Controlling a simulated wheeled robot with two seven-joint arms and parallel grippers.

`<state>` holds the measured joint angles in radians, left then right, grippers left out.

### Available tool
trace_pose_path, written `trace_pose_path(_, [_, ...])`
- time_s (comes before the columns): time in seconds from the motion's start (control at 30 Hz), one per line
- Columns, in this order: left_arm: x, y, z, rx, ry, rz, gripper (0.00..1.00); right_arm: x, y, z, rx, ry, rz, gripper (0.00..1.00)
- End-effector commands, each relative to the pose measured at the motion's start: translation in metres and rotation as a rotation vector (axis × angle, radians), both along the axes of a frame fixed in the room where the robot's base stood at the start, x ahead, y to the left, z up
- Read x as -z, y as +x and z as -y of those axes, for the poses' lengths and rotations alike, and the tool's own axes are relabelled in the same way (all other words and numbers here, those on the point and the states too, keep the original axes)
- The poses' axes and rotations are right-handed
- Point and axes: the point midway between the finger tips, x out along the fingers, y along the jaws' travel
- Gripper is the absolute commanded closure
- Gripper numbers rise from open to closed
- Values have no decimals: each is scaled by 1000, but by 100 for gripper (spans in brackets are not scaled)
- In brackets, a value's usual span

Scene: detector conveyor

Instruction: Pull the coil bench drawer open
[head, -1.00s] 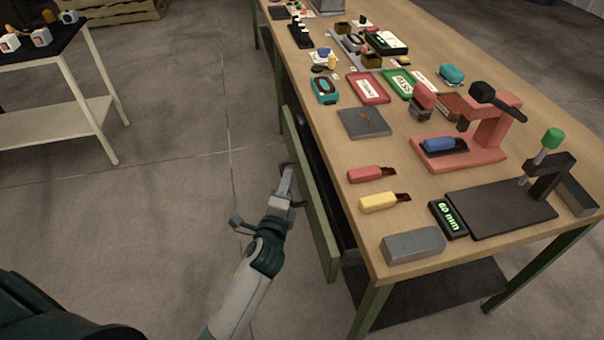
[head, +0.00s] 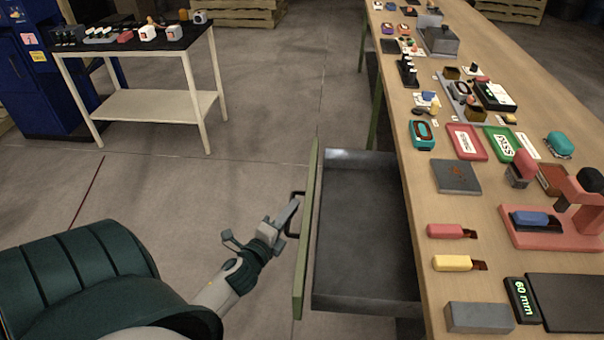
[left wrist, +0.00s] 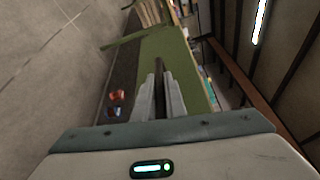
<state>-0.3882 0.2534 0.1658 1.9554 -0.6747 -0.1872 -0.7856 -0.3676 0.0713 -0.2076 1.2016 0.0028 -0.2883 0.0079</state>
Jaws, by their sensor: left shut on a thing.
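The coil bench drawer (head: 362,230) stands pulled out from the long wooden bench (head: 418,205) on its left side. Its grey inside shows and looks empty. Its green front (head: 306,232) faces left and carries a dark bar handle (head: 295,214). My left gripper (head: 294,208) is shut on the handle, with my arm reaching in from the lower left. In the left wrist view the two fingers (left wrist: 160,95) are close together in front of the green drawer front (left wrist: 172,55). My right gripper is not in view.
The bench top holds brushes with red (head: 445,231) and yellow (head: 453,263) handles, a grey block (head: 478,317), trays and a red stand. A side table (head: 150,104) stands at the upper left. The floor left of the drawer is clear.

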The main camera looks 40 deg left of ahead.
Motion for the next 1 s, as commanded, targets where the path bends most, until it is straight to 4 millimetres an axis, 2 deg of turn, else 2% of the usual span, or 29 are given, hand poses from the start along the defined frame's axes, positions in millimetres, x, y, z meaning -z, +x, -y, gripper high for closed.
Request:
trace_pose_path(0.27, [1, 0, 0, -1, -1, -1, 100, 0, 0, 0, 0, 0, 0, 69])
trace_pose_path(0.3, [1, 0, 0, -1, -1, -1, 87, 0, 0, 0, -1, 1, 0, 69])
trace_pose_path(0.37, [0, 0, 0, -1, -1, -1, 72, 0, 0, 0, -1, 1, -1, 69])
trace_pose_path(0.4, [0, 0, 0, -1, -1, -1, 71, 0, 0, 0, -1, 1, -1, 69])
trace_pose_path(0.77, [0, -2, 0, 0, -1, 0, 71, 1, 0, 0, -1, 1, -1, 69])
trace_pose_path(1.0, [0, -18, 4, 0, -1, -1, 71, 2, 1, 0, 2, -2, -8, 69])
